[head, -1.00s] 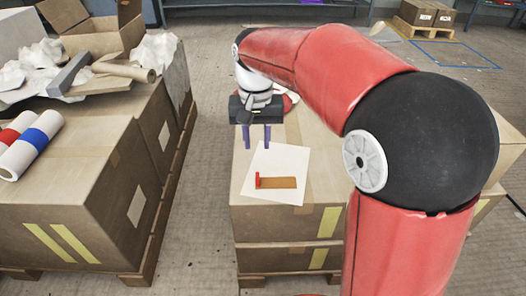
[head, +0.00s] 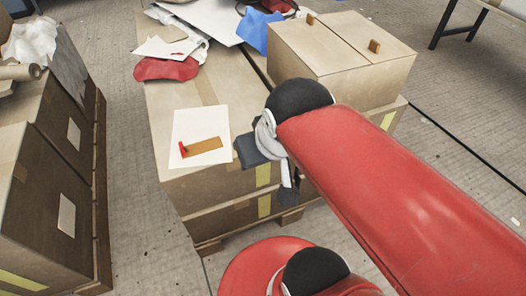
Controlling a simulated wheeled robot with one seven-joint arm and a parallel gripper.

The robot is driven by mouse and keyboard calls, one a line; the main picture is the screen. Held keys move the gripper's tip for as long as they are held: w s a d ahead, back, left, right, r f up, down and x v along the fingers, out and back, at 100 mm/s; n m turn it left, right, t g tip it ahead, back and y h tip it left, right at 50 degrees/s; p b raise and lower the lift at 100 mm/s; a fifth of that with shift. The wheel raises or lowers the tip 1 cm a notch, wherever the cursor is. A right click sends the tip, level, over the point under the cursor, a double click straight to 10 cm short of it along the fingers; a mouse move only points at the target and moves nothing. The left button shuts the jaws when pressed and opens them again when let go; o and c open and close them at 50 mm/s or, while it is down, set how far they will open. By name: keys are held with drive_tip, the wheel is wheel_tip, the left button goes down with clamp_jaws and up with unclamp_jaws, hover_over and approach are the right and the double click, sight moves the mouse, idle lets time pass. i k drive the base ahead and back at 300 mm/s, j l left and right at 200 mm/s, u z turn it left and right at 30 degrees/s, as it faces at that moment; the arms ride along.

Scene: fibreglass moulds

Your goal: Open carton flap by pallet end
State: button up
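A closed cardboard carton (head: 350,86) sits at the back right of a larger stack of cartons. A seam divides its top into two flaps, the left flap (head: 305,42) and the right flap (head: 355,27). A small brown tab (head: 311,19) stands at the far edge and another brown tab (head: 375,46) at the right edge. My gripper (head: 288,192) hangs at the stack's near right side, below and in front of the carton, apart from the flaps. Its fingers are dark and partly hidden by my arm.
A white sheet with a brown strip and red piece (head: 204,145) lies on the stack. Red cloth (head: 166,69), blue cloth (head: 260,33) and white sheets (head: 205,20) lie behind. Another carton stack (head: 50,200) stands left across a floor gap. Open floor (head: 470,110) lies right.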

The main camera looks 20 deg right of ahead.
sight(376, 44)
drive_tip(key=z, duration=1.3)
